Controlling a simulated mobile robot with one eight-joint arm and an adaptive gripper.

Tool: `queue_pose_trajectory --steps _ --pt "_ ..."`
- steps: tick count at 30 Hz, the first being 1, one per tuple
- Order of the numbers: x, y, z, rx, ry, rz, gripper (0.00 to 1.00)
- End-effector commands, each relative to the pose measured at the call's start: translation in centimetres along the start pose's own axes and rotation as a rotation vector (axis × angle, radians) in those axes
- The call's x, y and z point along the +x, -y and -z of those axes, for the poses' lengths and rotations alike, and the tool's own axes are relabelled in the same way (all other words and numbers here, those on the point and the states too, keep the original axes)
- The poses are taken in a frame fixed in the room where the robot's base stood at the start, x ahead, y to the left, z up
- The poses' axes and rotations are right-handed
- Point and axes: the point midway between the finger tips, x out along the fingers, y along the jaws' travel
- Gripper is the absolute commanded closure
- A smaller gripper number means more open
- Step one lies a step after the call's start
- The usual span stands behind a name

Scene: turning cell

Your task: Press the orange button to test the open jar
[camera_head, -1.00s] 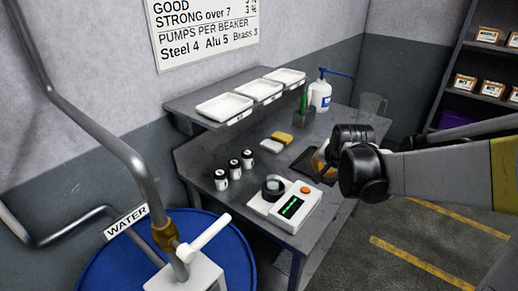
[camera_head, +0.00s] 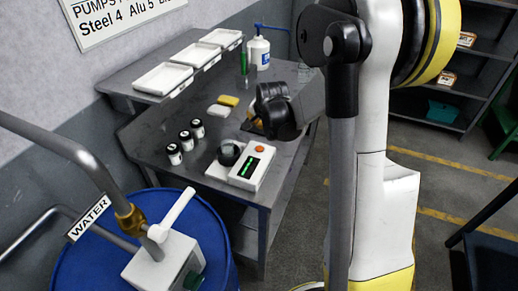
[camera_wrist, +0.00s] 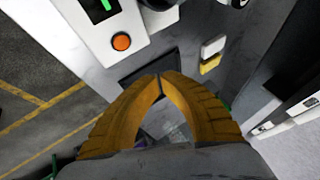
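The white tester (camera_head: 250,170) stands near the table's front edge. Its orange button (camera_head: 259,149) also shows in the wrist view (camera_wrist: 121,42). A dark round open jar (camera_head: 229,151) sits on the tester's left part. The tester's display (camera_head: 250,167) shows green marks. My gripper (camera_wrist: 159,77) has its yellow-orange fingers meeting at the tips, with nothing visible between them. In the wrist view the tips are apart from the button, below and right of it. In the head view the fingers are mostly hidden behind my black wrist, beyond the tester.
Three dark-lidded jars (camera_head: 186,143) stand left of the tester. A yellow sponge (camera_head: 229,100) and a white block (camera_head: 218,110) lie behind. White trays (camera_head: 166,78) sit on the raised shelf, with a pump bottle (camera_head: 258,52) beyond. A blue barrel (camera_head: 75,266) stands at front left.

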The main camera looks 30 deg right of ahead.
Motion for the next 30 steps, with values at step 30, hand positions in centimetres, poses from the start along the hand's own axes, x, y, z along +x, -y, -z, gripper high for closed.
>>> queue_pose_trajectory --steps 30 --pt "6.7 -3.6 -3.6 -0.001 0.0 0.0 1.0"
